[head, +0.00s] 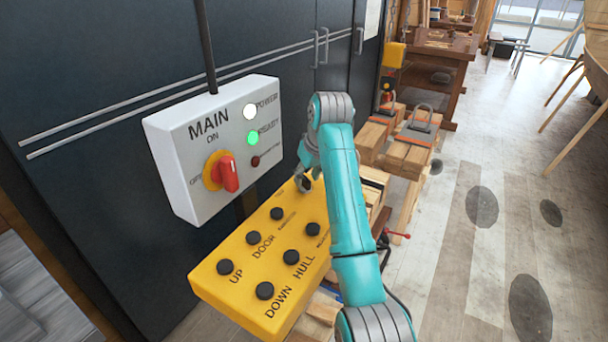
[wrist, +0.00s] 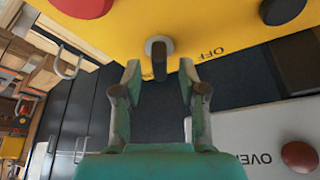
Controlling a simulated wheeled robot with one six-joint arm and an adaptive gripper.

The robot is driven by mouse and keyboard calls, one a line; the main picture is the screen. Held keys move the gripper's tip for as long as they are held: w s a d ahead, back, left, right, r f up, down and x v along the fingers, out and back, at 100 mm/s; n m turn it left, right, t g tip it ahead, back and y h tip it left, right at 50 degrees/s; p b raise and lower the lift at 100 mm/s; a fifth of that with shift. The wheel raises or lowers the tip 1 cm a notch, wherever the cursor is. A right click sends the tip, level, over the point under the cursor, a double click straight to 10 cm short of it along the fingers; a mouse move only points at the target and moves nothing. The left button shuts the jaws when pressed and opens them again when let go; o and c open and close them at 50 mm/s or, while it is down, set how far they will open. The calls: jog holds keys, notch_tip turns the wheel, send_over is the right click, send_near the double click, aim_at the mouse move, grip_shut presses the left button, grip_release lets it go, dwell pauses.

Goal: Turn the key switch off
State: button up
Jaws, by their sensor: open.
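In the wrist view, the key switch (wrist: 158,60) has a pale round collar and a dark narrow key, upright in the picture. It sits on a yellow panel (wrist: 110,30), with the word OFF to its right. My gripper (wrist: 162,78) is open and empty. Its fingertips lie left and right of the key's lower end, with gaps on both sides; I cannot tell whether they reach its depth. In the head view, my gripper (head: 304,183) is over the far end of the yellow panel (head: 205,275); the key switch cannot be made out there.
A white box marked MAIN (head: 185,140) with a red rotary handle (head: 229,174) and a lit green lamp (head: 253,139) stands close behind the panel. Several black buttons fill the panel's near part. Floor at right is clear.

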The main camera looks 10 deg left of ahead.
jog(key=shift+x, duration=0.75)
grip_shut()
jog(key=n+g, duration=0.1)
jog(key=n, duration=0.1)
jog(key=n+y, duration=0.1)
jog(key=n, duration=0.2)
jog(key=shift+w+d+n+g, duration=0.2)
jog(key=shift+n+g, duration=0.1)
jog(key=shift+g, duration=0.1)
jog(key=n+g, duration=0.1)
jog(key=n, duration=0.2)
jog(key=n+g, duration=0.1)
jog(key=n, duration=0.2)
jog(key=shift+w+y, duration=0.15)
jog(key=shift+y, duration=0.25)
jog(key=shift+n, duration=0.3)
